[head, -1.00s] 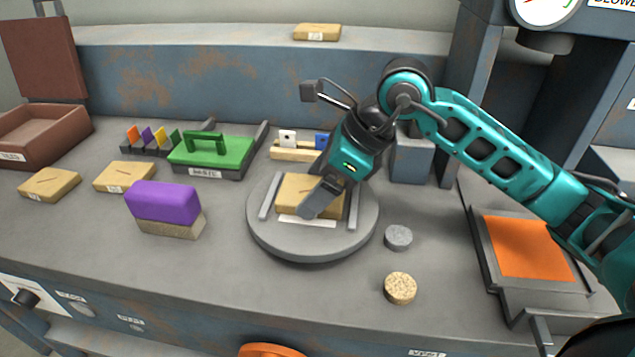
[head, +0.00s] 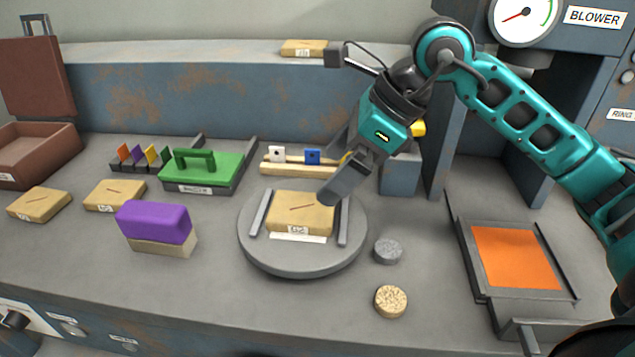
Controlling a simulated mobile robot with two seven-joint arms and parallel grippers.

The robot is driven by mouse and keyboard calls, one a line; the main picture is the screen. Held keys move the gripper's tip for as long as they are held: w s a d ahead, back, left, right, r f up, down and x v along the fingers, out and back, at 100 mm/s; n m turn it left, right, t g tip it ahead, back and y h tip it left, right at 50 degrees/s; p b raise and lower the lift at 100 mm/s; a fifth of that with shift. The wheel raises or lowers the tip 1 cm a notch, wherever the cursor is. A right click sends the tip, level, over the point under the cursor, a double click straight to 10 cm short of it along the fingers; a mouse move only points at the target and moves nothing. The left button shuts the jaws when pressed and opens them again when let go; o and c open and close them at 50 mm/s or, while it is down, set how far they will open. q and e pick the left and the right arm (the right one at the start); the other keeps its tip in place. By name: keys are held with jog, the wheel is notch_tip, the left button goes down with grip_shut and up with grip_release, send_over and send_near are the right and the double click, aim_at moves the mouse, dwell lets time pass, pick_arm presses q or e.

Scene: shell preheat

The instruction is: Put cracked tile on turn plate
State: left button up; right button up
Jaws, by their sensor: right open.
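A tan tile (head: 300,212) with a dark reddish crack line and a white label lies flat on the round grey turn plate (head: 262,258), between its two upright rails. My right gripper (head: 338,192) is open and empty, just above and right of the tile, apart from it as far as I can see. Two more tan tiles with line marks, one (head: 115,195) behind the purple block and one (head: 39,205) at the far left, lie on the bench. My left gripper is not in view.
A purple-topped block (head: 155,223) stands left of the plate. A green-handled tool (head: 200,172) and a wooden rack (head: 285,168) stand behind it. A grey disc (head: 388,251) and a speckled disc (head: 390,301) lie to its right. An orange-floored tray (head: 516,258) is at the right.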

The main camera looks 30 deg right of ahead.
jog(key=v, duration=0.3)
jog(key=shift+s+d+r, duration=0.1)
jog(key=shift+r, duration=0.15)
